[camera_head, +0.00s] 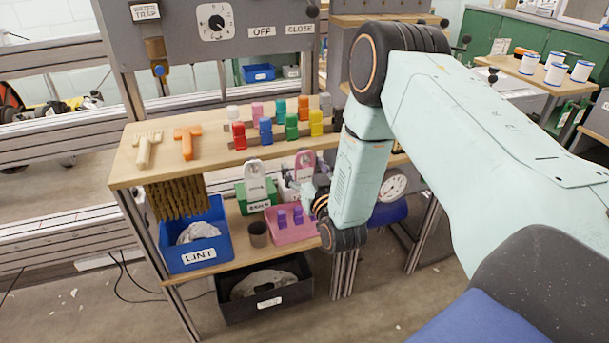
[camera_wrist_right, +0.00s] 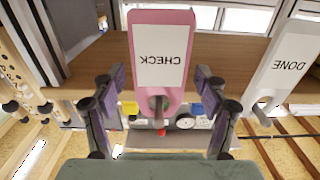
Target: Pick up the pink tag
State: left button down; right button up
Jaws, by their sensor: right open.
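The pink tag (camera_head: 305,163) hangs at the front edge of the wooden bench, beside a white tag (camera_head: 255,180). In the right wrist view the pink tag (camera_wrist_right: 161,55) reads CHECK upside down, with a peg through its narrower end. My right gripper (camera_wrist_right: 160,88) is open there, with one finger on each side of the tag and a gap on both sides. In the head view the right gripper (camera_head: 307,196) is small and partly hidden by my wrist, just below the tag. My left gripper is not in view.
The white tag (camera_wrist_right: 282,60) reads DONE and hangs close by in the wrist view. Coloured clips stand on the bench top (camera_head: 215,160). A pink bin (camera_head: 290,232), a green box (camera_head: 258,195) and a blue LINT bin (camera_head: 195,245) sit on the shelf below.

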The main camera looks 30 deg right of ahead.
jog(key=c, duration=1.1)
jog(key=shift+o, duration=0.2)
jog(key=shift+r, duration=0.15)
